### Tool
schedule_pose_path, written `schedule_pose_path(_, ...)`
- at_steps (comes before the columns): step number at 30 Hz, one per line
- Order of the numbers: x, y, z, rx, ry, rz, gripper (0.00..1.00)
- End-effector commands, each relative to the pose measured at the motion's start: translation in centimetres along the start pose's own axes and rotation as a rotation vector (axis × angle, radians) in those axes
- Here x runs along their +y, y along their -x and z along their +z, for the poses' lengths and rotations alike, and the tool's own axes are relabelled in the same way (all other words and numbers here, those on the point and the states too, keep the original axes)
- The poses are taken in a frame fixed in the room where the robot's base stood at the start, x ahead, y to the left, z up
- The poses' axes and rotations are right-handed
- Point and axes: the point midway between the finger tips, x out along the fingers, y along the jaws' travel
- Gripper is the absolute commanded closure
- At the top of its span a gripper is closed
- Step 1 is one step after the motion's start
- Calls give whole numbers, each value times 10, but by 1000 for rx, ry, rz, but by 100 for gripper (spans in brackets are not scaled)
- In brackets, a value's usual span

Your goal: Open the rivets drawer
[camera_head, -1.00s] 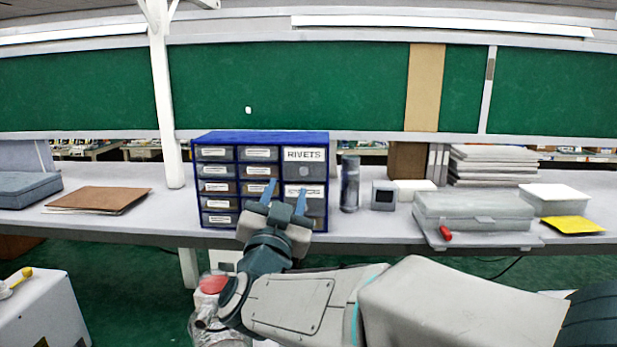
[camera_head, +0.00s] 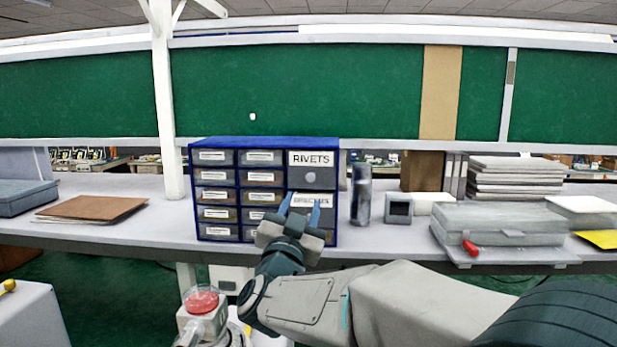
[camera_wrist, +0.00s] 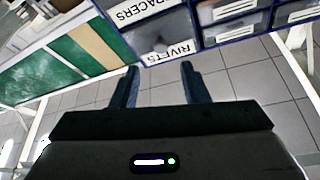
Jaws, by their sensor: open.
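The rivets drawer (camera_head: 299,176) is the upper large drawer on the right of a blue cabinet (camera_head: 262,142). It has a grey front, a round knob and a white RIVETS label, and looks shut. Below it is another large drawer whose label is partly covered by my fingers. My gripper (camera_head: 299,208) is open and empty, its two blue fingers pointing up in front of that lower drawer, below the rivets knob. In the wrist view, the RIVETS label (camera_wrist: 168,52) appears upside down just beyond my fingertips (camera_wrist: 159,68); I cannot tell the gap.
Several small labelled drawers (camera_head: 214,196) fill the cabinet's left side. A dark cylinder (camera_head: 361,195) and a small grey box (camera_head: 398,208) stand to its right, then a grey case (camera_head: 486,222). A brown folder (camera_head: 98,209) lies to the left. Bare worktop lies between folder and cabinet.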

Motion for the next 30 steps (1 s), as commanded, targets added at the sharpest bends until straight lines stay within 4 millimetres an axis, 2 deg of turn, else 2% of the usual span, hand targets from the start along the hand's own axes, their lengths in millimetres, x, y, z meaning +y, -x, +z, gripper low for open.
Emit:
schedule_pose_path(1,-1,-14,-4,-1,0,2,59)
schedule_pose_path(6,-2,-48,-3,-2,0,-1,59)
schedule_pose_path(12,-3,-75,-1,-2,-1,-3,59)
schedule_pose_path(17,-3,-83,0,-2,-1,-4,59)
schedule_pose_path(25,-3,-84,1,-2,-1,-5,59)
schedule_pose_path(26,-3,-84,1,-2,-2,-5,65)
schedule_pose_path(27,-3,-84,1,-2,-2,-5,76)
schedule_pose_path(30,-3,-84,1,-2,-2,-5,100)
